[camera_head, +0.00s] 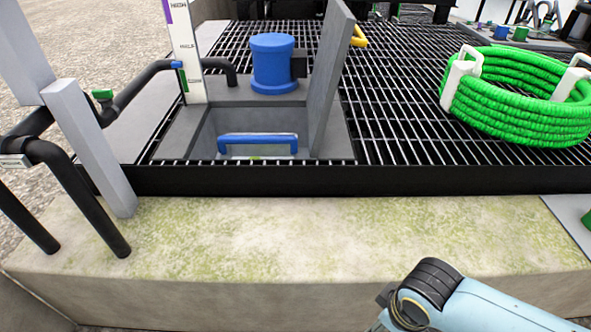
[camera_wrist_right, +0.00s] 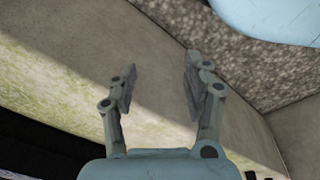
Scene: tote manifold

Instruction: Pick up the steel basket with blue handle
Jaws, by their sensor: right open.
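The blue handle (camera_head: 257,139) of the steel basket spans a square grey opening set in the grating. The basket's body is mostly hidden down in the opening. My right arm comes in at the lower right of the head view, in front of the concrete ledge, well apart from the handle; its fingers are hidden there. In the right wrist view my right gripper (camera_wrist_right: 158,85) is open and empty, its two fingers apart beside the concrete. My left gripper is in neither view.
A raised grey lid (camera_head: 331,75) stands at the opening's right edge. A blue capped cylinder (camera_head: 272,62) stands behind it. A green hose coil (camera_head: 520,97) lies on the grating (camera_head: 405,120) at right. Black pipes (camera_head: 75,180) and a grey post are at left.

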